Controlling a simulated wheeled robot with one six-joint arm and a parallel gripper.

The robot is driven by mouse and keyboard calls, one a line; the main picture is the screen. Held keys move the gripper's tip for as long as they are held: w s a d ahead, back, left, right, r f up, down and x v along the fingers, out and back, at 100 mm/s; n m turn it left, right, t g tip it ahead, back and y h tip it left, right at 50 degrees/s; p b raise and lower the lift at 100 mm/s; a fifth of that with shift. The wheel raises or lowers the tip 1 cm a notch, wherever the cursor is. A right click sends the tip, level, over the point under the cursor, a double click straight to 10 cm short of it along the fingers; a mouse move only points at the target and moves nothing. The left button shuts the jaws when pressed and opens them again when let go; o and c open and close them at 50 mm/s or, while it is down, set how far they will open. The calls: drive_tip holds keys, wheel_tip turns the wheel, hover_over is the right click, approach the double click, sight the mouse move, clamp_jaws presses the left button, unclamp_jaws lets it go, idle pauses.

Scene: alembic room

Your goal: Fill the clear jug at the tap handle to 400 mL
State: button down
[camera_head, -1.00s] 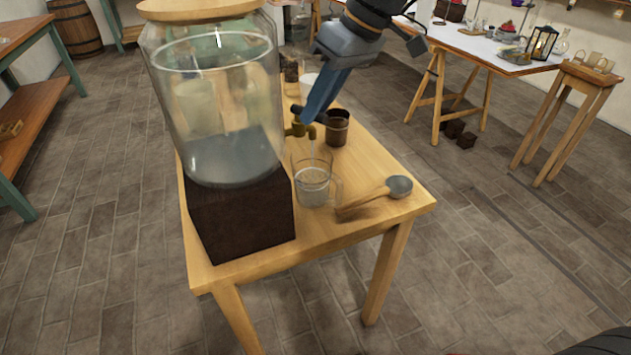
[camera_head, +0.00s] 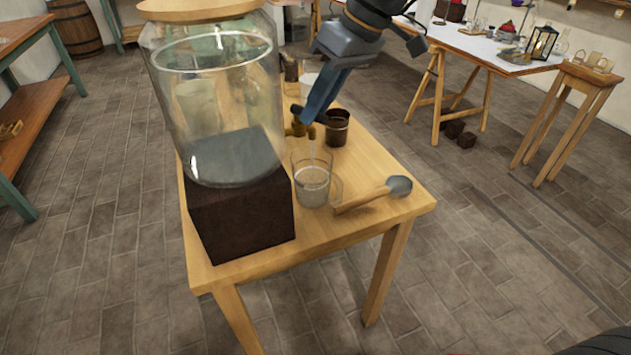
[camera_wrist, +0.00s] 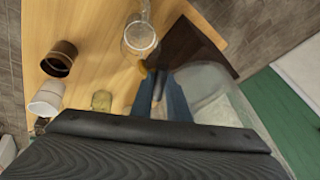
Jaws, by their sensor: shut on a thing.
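The clear jug (camera_head: 312,185) stands upright on the small wooden table under the brass tap (camera_head: 298,128). A thin pale stream falls from the tap into it, and cloudy liquid fills its lower part. I cannot read its marks. My gripper (camera_head: 314,115), with blue fingers, is shut on the tap handle, which the fingers mostly hide. The tap belongs to a large glass dispenser (camera_head: 215,100) with liquid in its bottom. In the wrist view the jug (camera_wrist: 140,38) is beyond my fingers (camera_wrist: 160,100).
The dispenser stands on a dark block (camera_head: 240,215). A ladle (camera_head: 375,192) lies right of the jug, near the table's edge. A brown cup (camera_head: 337,130) stands behind the jug; a white cup (camera_wrist: 47,98) shows beside it in the wrist view. The table's front right corner is clear.

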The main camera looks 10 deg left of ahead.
drive_tip(key=shift+s+a+r+m+p, duration=0.1)
drive_tip(key=shift+s+m+p, duration=0.15)
drive_tip(key=shift+m+p, duration=0.25)
drive_tip(key=shift+s+a+m+t+p, duration=0.1)
drive_tip(key=shift+s+m+t+p, duration=0.1)
drive_tip(key=shift+m+t+p, duration=0.45)
drive_tip(key=shift+m, duration=0.25)
drive_tip(key=shift+s+a+m+p, duration=0.1)
drive_tip(key=shift+a+m+p, duration=0.05)
drive_tip(key=shift+m+p, duration=0.3)
idle(6.2)
